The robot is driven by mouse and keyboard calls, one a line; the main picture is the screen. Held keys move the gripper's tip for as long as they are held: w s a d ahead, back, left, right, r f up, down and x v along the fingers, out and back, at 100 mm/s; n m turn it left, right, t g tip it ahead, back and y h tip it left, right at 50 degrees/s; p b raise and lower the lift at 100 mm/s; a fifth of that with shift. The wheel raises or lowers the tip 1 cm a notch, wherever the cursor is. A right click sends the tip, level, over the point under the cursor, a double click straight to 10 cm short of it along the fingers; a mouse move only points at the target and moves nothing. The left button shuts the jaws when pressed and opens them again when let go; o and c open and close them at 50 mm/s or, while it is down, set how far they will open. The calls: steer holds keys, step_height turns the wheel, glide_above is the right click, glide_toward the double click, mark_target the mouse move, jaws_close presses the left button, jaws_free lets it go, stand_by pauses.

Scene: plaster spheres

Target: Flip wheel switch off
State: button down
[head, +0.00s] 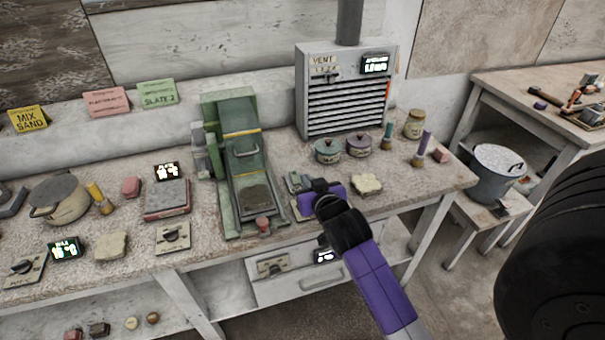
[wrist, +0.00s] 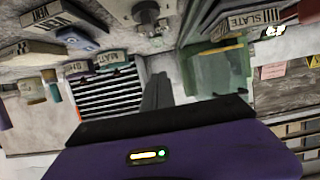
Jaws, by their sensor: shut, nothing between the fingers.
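My gripper (head: 320,196) is over the bench just right of the green machine, its fingers mostly hidden in the head view by its purple body. In the wrist view its dark fingers (wrist: 157,86) are together and empty. A small grey switch plate (head: 297,182) lies beside the gripper, partly covered by it. A plate with a knob also shows at the top of the wrist view (wrist: 150,14), apart from the fingertips. Other knob plates sit on the bench front (head: 174,238) and at the far left (head: 24,268). No label readable here tells which is the wheel switch.
The green machine (head: 236,120) stands left of my gripper. A pale lump (head: 367,184) lies close right of the gripper. A drawer (head: 300,286) is below the bench edge.

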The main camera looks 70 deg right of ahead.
steer(key=shift+s+a+r, duration=0.1)
steer(key=shift+s+a, duration=1.05)
steer(key=shift+a, duration=0.15)
steer(key=a+r+n+t+y, duration=0.2)
steer(key=a+r+n+t, duration=0.1)
steer(key=a, duration=0.6)
steer(key=a+r+n+t+y, duration=0.1)
steer(key=a+r+n+t, duration=0.2)
steer(key=a, duration=0.5)
steer(key=s+a+f+n+y, duration=0.3)
steer(key=s+a+y, duration=0.4)
steer(key=s+a, duration=0.8)
steer(key=shift+s+a+n+g+y, duration=0.3)
steer(key=shift+a+n+y, duration=0.1)
steer(key=shift+a, duration=0.65)
